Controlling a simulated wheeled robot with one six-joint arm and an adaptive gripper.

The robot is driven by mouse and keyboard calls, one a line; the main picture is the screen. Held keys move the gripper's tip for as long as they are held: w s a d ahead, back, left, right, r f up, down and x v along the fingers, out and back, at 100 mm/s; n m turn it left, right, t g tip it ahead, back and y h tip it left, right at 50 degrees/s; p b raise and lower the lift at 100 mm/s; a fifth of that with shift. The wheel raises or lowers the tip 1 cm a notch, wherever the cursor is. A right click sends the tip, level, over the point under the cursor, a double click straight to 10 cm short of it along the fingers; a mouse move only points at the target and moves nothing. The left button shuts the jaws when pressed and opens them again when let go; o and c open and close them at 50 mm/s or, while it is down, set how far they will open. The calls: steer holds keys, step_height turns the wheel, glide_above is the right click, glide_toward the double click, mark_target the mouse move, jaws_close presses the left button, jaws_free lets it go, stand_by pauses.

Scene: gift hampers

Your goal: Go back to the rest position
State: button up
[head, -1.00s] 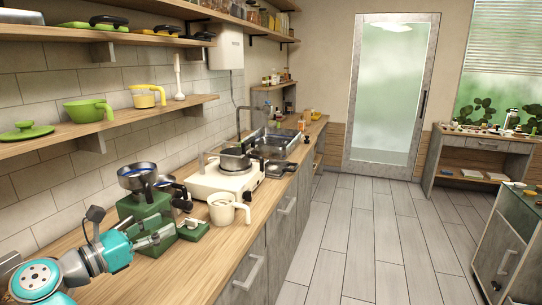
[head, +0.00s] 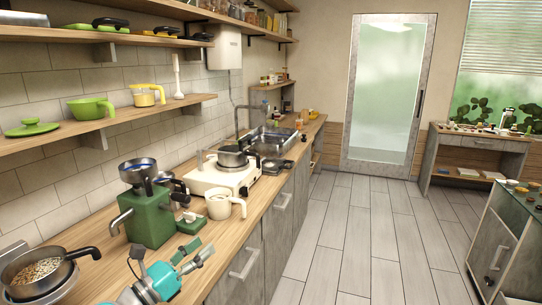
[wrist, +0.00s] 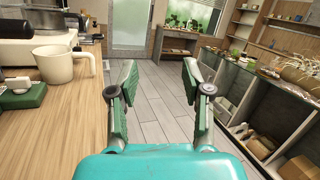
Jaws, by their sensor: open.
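My gripper (head: 196,257) is open and empty in the head view, low over the front part of the wooden counter (head: 215,240). It is apart from the green grinder (head: 150,215), which stands upright behind it with a dark metal bowl on top. In the wrist view my gripper (wrist: 160,70) has its two green fingers spread, with only floor between them. The white mug (wrist: 68,65) stands on the counter left of the fingers, and it also shows in the head view (head: 219,206).
A pan of grainy food (head: 35,271) is at the near left. A white stove with a pot (head: 232,157) stands farther back. In the wrist view, open shelving (wrist: 250,110) is at the right, with clear floor (wrist: 155,85) between.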

steer(key=s+d+f+n+t+y, duration=0.2)
steer(key=s+d+f+n+t, duration=0.1)
steer(key=s+d+f+n, duration=0.5)
steer(key=s+d+f+n+t+y, duration=0.25)
steer(key=d+f+n, duration=0.2)
steer(key=d, duration=0.45)
steer(key=s+d+f+n+t+y, duration=0.25)
steer(key=s+d+f+n, duration=0.3)
steer(key=d+n, duration=0.3)
steer(key=s+d+f+n+g+y, duration=0.1)
steer(key=s+d+n+g+y, duration=0.1)
steer(key=s+n, duration=0.5)
steer(key=s+d+f+n+g+y, duration=0.1)
steer(key=s+n, duration=0.5)
steer(key=s, duration=1)
steer(key=s+d+f+n+g+y, duration=0.1)
steer(key=s+d+n+g+y, duration=0.2)
steer(key=s, duration=0.9)
steer(key=d+n+g, duration=0.2)
steer(key=d+n, duration=0.2)
steer(key=shift+n+g, duration=0.3)
